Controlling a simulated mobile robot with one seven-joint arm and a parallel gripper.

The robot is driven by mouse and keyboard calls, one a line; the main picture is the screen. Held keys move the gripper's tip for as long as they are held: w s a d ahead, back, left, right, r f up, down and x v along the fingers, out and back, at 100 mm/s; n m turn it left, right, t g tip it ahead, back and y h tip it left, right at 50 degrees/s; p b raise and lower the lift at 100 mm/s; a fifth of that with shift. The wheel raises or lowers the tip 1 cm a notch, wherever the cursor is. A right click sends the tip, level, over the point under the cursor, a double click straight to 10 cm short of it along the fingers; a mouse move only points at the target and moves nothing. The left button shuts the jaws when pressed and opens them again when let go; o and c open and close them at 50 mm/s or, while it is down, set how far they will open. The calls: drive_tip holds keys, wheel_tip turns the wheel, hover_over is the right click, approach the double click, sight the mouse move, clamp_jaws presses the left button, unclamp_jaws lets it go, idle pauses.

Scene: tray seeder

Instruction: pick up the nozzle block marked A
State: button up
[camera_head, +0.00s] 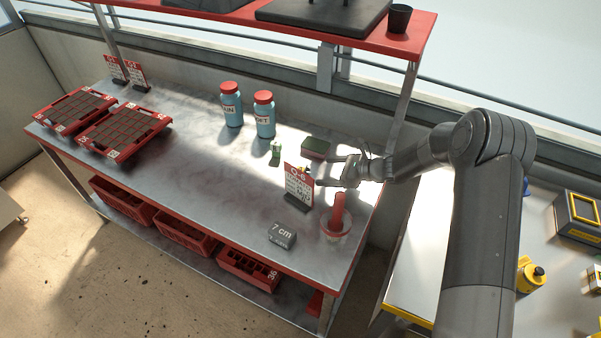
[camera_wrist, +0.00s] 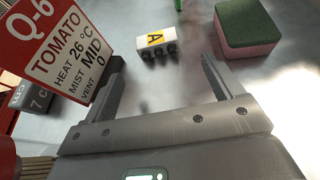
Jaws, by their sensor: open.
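The nozzle block marked A (camera_wrist: 158,46) is a small white block with a yellow label and dark nozzles along one side. In the wrist view it lies on the metal bench beyond my gripper's fingertips, roughly between their lines. My gripper (camera_wrist: 164,72) is open and empty, with bare bench between its fingers. In the head view my gripper (camera_head: 325,171) is low over the bench, its fingers pointing left. The block is mostly hidden there behind the sign card.
The Q-6 tomato sign card (camera_wrist: 62,42) stands close beside my left finger; it also shows in the head view (camera_head: 298,186). A green-and-pink sponge (camera_wrist: 247,28) lies ahead right. A 7 cm block (camera_head: 282,235), a red-handled dish (camera_head: 337,222) and blue bottles (camera_head: 231,106) stand around.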

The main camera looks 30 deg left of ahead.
sight(303, 170)
drive_tip(key=x, duration=0.5)
drive_tip(key=shift+s+r+x, duration=0.1)
drive_tip(key=shift+r+x, duration=0.05)
drive_tip(key=shift+x, duration=1.15)
drive_tip(key=shift+s+r+x, duration=0.15)
drive_tip(key=shift+r+x, duration=0.05)
drive_tip(key=shift+x, duration=1.1)
drive_tip(key=shift+a, duration=0.1)
drive_tip(key=shift+c, duration=0.5)
drive_tip(key=c, duration=1)
